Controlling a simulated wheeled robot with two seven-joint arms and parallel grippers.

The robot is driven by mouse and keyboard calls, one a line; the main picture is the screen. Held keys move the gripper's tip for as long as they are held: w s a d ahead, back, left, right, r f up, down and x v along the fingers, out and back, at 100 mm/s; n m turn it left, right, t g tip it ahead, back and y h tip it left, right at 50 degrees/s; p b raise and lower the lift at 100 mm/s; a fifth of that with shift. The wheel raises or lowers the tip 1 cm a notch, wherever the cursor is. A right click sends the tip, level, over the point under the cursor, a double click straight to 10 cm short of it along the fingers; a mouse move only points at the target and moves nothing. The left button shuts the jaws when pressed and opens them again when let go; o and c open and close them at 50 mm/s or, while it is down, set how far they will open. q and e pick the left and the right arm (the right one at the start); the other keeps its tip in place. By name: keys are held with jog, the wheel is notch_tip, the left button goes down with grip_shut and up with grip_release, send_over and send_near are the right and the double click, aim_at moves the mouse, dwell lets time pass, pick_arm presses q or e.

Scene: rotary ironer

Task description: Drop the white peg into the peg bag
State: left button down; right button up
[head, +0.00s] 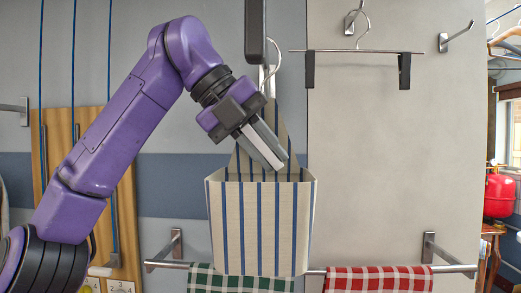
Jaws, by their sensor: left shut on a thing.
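The peg bag (262,227) is cream with blue stripes and hangs by a hook in the middle of the head view, its open top facing up. My left gripper (279,164) reaches in from the upper left and points down and to the right. Its fingertips are at the bag's mouth, in front of the raised striped back panel. The fingers are shut on the white peg, which is small and largely hidden by the pale fingers, so its outline is hard to make out. The inside of the bag is hidden by its front. My right gripper is not in view.
A rail (315,271) runs below and behind the bag, with a green checked cloth (240,284) and a red checked cloth (378,279) over it. A clip hanger (355,51) hangs at upper right. A dark vertical bar (255,30) stands close to my left wrist.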

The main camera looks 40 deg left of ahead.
pick_arm(q)
jog(key=shift+s+r, duration=0.15)
jog(key=shift+s, duration=0.1)
jog(key=c, duration=0.5)
grip_release()
jog(key=shift+w, duration=0.1)
dwell(0.3)
jog(key=s+a+r+p, duration=0.1)
jog(key=s+a, duration=0.3)
jog(key=shift+s+r, duration=0.2)
dwell(0.5)
dwell(0.3)
